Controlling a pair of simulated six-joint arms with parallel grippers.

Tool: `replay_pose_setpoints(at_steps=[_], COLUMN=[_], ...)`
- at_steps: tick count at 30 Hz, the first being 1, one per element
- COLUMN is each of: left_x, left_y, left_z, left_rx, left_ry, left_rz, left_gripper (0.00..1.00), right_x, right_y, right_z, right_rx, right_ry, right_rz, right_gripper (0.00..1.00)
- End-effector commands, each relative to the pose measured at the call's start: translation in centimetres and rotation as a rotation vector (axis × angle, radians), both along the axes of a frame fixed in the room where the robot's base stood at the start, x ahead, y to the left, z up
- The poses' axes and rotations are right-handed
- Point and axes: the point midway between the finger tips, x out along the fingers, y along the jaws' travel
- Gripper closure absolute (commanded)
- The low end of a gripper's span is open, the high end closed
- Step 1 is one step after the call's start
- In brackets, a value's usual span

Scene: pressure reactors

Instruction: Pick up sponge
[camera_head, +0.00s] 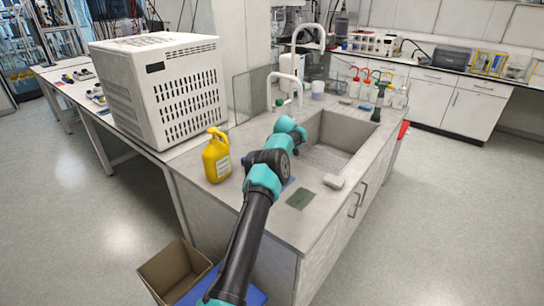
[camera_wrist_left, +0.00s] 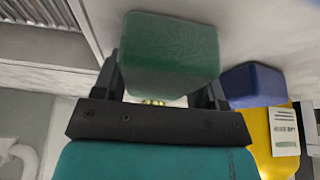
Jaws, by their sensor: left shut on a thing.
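A green sponge (camera_wrist_left: 170,52) sits between the two fingers of my left gripper (camera_wrist_left: 165,85) in the left wrist view, and the gripper is shut on it. In the head view my left arm reaches over the counter beside the sink, and its own links hide the gripper. A flat dark green piece (camera_head: 300,199) lies on the counter there; I cannot tell whether it is the same sponge. A blue block (camera_wrist_left: 252,85) is beside the green sponge in the wrist view. My right gripper is not in view.
A yellow jug (camera_head: 217,157) stands left of my arm and also shows in the wrist view (camera_wrist_left: 281,135). The sink (camera_head: 325,148) with a white faucet (camera_head: 290,82) is at the right. A big white vented box (camera_head: 165,90) stands at the left. A cardboard bin (camera_head: 170,270) is below.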

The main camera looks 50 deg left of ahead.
Motion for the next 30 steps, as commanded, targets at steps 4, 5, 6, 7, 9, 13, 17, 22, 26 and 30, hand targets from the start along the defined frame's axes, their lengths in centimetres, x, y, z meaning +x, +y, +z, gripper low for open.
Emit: replay_pose_setpoints(at_steps=[4, 5, 6, 7, 9, 13, 17, 22, 26, 30], left_x=[0.0, 0.0, 0.0, 0.0, 0.0, 0.0, 0.0, 0.0, -0.2, -0.4], left_y=[0.0, 0.0, 0.0, 0.0, 0.0, 0.0, 0.0, 0.0, -0.2, -0.5], left_z=[0.0, 0.0, 0.0, 0.1, 0.3, 1.1, 2.4, 4.0, 4.1, 4.2], left_rx=[0.000, 0.000, 0.000, 0.000, 0.000, 0.000, 0.001, 0.001, 0.001, 0.001], left_ry=[0.000, 0.000, 0.000, 0.000, 0.000, -0.001, -0.002, -0.001, 0.001, 0.001], left_rz=[0.000, 0.000, 0.000, 0.000, 0.000, 0.001, 0.000, 0.001, -0.001, 0.000], left_gripper=[0.57, 0.57, 0.57, 0.57, 0.57, 0.57, 0.57, 0.57, 0.57, 0.57], right_x=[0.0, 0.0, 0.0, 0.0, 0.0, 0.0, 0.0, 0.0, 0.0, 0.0], right_y=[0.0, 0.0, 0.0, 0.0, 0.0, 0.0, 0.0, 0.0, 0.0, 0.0], right_z=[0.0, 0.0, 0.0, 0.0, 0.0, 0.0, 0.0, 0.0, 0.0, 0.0], right_rx=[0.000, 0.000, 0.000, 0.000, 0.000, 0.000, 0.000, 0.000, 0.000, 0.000], right_ry=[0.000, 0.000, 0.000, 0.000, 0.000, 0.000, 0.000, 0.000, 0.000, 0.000], right_rz=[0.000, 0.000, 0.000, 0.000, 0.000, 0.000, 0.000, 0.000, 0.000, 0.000], right_gripper=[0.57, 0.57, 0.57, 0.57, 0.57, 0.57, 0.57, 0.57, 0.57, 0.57])
